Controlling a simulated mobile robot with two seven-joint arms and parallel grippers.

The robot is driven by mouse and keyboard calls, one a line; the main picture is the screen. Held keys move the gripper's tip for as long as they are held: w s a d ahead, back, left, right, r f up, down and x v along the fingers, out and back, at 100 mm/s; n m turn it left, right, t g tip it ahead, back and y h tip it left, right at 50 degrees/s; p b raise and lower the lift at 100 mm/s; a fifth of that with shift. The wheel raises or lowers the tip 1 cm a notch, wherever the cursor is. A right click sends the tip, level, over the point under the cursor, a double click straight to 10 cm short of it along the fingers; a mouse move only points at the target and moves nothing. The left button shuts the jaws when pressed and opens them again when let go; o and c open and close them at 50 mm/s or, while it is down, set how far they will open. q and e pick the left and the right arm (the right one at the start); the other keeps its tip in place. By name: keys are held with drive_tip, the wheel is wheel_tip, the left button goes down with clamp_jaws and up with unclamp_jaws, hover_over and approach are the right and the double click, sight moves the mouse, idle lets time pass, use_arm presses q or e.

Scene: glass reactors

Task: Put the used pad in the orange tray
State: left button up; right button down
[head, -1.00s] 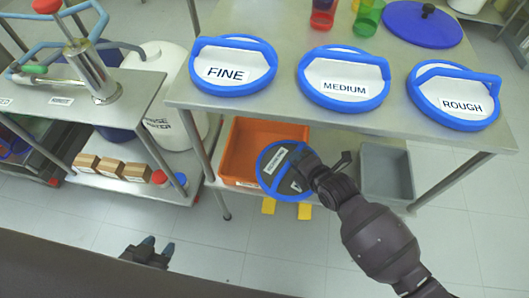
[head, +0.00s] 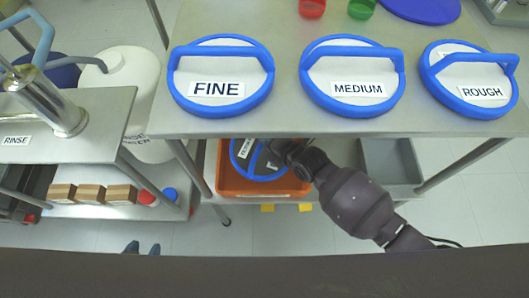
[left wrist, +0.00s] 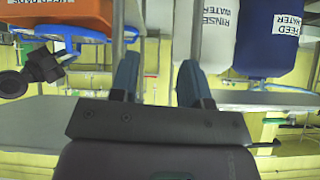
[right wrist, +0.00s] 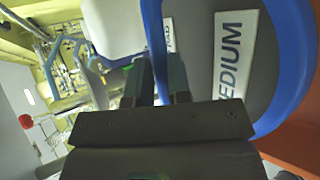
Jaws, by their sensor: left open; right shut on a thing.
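The used pad (head: 241,155), a disc with a blue rim and handle and a dark grey face, is over the orange tray (head: 232,187) on the lower shelf. My right gripper (head: 277,150) is shut on its blue handle; in the right wrist view the handle (right wrist: 152,30) runs between the fingers, beside a label reading MEDIUM. I cannot tell whether the pad touches the tray floor. The table edge hides the pad's far side. My left gripper (head: 142,247) is open and empty, low at the front left; its spread fingers show in the left wrist view (left wrist: 160,80).
Pads marked FINE (head: 221,78), MEDIUM (head: 352,78) and ROUGH (head: 470,80) lie on the tabletop above. A grey tray (head: 388,163) sits on the lower shelf right of the orange one. A rinse table (head: 60,130) stands at left.

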wheel_tip(320, 180, down, 2)
drive_tip(key=shift+s+f, duration=0.1)
drive_tip(key=shift+f+b, duration=0.35)
drive_tip(key=shift+f, duration=0.1)
wheel_tip(320, 180, down, 4)
drive_tip(key=shift+r+b, duration=0.1)
drive_tip(key=shift+b, duration=0.65)
drive_tip(key=shift+f, duration=0.35)
drive_tip(key=shift+r, duration=0.1)
drive_tip(key=c, duration=1.5)
unclamp_jaws()
drive_tip(key=shift+f, duration=0.25)
drive_tip(key=o, duration=0.4)
use_arm(q)
drive_tip(key=shift+w+d+f+m+t, duration=0.1)
drive_tip(key=shift+w+d+m+t, duration=0.2)
drive_tip(key=shift+w+m, duration=0.35)
use_arm(e)
drive_tip(key=shift+o, duration=0.2)
use_arm(q)
drive_tip(key=shift+w, duration=0.15)
use_arm(e)
drive_tip(key=shift+r, duration=0.1)
